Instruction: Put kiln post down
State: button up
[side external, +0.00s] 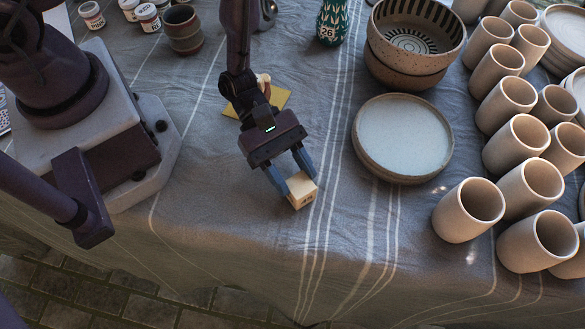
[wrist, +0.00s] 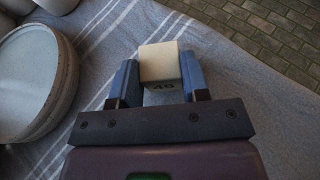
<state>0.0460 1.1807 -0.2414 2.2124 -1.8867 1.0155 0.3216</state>
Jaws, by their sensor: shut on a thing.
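The kiln post (side external: 301,190) is a small cream block with a dark number on one face. My gripper (side external: 293,179) has its blue fingers shut on it, one on each side. In the side external view the post is at or just above the striped grey tablecloth (side external: 240,215); I cannot tell whether it touches. In the wrist view the post (wrist: 160,63) sits between the fingertips (wrist: 159,75), its number facing my gripper.
A speckled plate (side external: 403,137) lies to the right, with stacked bowls (side external: 415,40) behind it. Several cups (side external: 468,210) crowd the far right. A yellow sponge-like piece (side external: 272,99) lies behind my gripper. The cloth left and in front is clear up to the table's front edge.

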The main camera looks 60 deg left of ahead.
jog(key=shift+f, duration=0.15)
jog(key=o, duration=1)
